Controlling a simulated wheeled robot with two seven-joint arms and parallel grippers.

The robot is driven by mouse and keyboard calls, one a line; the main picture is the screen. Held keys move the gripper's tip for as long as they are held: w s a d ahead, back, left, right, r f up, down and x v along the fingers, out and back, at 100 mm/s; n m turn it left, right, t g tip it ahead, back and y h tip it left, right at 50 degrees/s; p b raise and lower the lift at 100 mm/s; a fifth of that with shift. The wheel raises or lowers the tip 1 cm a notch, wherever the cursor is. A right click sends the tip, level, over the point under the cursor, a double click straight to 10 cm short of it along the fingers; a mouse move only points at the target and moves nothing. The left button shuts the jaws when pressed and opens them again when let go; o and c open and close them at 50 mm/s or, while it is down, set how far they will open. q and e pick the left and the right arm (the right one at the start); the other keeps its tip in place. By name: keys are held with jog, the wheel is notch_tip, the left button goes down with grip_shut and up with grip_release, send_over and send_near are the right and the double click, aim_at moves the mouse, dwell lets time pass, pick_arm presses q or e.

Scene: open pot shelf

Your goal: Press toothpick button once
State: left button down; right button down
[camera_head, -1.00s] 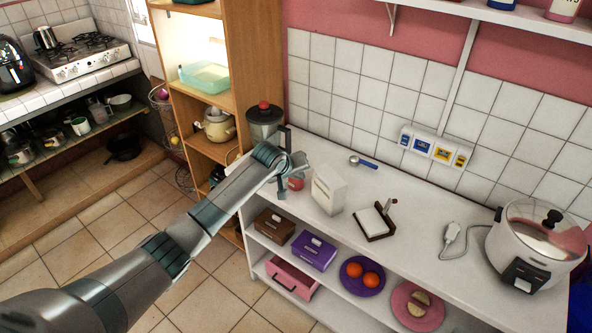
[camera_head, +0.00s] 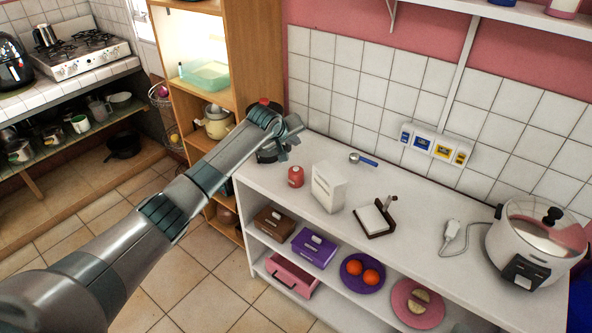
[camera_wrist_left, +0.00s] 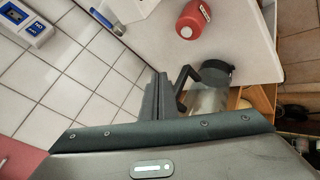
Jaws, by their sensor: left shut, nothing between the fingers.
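A small red container (camera_head: 296,176), which looks like the toothpick dispenser, stands upright on the white counter (camera_head: 405,215). It also shows at the top of the left wrist view (camera_wrist_left: 190,22), with a pale spot on its top; I cannot make out the button itself. My left gripper (camera_head: 288,140) is shut and empty, in the air above and behind the red container, in front of the blender. In the left wrist view its dark fingers (camera_wrist_left: 152,97) are together and apart from the container. My right gripper is not in view.
A blender (camera_head: 268,150) with a dark handle, also in the left wrist view (camera_wrist_left: 209,90), stands at the counter's left end, partly hidden by my arm. A white box (camera_head: 328,187) stands right of the red container. A blue-handled utensil (camera_head: 362,159) lies near the tiled wall.

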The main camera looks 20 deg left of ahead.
pick_arm(q)
jog(key=b, duration=0.6)
send_over(295, 172)
notch_tip(295, 172, down, 6)
jog(key=shift+s+f, duration=0.1)
jog(key=shift+f, duration=1)
jog(key=shift+a, duration=0.1)
jog(key=shift+f, duration=0.35)
dwell(0.8)
jog(key=shift+f, duration=0.5)
dwell(0.8)
dwell(0.3)
jog(key=shift+r+p, duration=0.85)
jog(key=shift+p, duration=0.1)
jog(key=shift+r, duration=0.15)
